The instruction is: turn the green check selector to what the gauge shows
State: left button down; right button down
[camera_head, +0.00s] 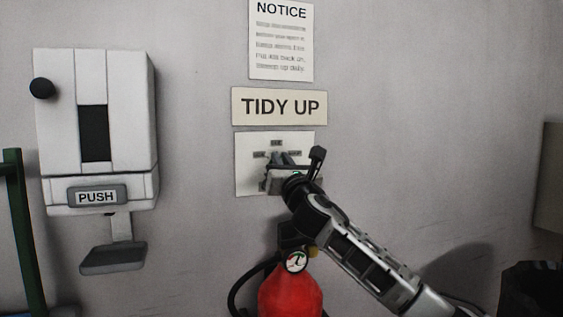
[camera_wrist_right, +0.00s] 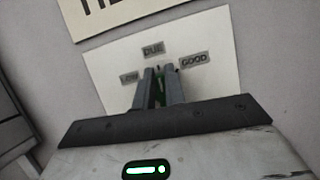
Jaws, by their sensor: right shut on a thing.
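The white selector plate (camera_head: 247,178) is on the wall under the TIDY UP sign. In the right wrist view the plate (camera_wrist_right: 205,45) carries the labels LOW (camera_wrist_right: 129,78), DUE (camera_wrist_right: 153,49) and GOOD (camera_wrist_right: 194,60). My right gripper (camera_wrist_right: 160,74) is shut on the green selector (camera_wrist_right: 158,90), which shows as a thin strip between the fingers. The fingers hide most of it, so I cannot tell its exact direction. In the head view my right gripper (camera_head: 281,160) covers the plate's middle. The gauge (camera_head: 297,261) is a small round dial on the red extinguisher; its reading is too small to tell.
The red extinguisher (camera_head: 290,297) stands below the plate, close to my right arm. A white dispenser (camera_head: 125,120) with a PUSH bar and a grey tray (camera_head: 113,259) is on the left. A NOTICE sheet (camera_head: 281,40) hangs above. A dark bin (camera_head: 530,290) is at lower right.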

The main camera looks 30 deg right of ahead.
jog(key=shift+s+d+f+m+g+h, duration=0.15)
jog(key=shift+m+g+h, duration=0.6)
jog(key=shift+m, duration=1.4)
jog(key=shift+w+d+f+m+g+h, duration=0.15)
jog(key=shift+m+g+h, duration=0.55)
jog(key=shift+m, duration=1.4)
jog(key=shift+s+d+m+g+h, duration=0.15)
jog(key=shift+m+g+h, duration=0.3)
jog(key=shift+m+h, duration=1.15)
jog(key=shift+m+y, duration=0.55)
jog(key=shift+m, duration=0.2)
jog(key=c, duration=1.5)
grip_release()
jog(key=shift+o, duration=0.2)
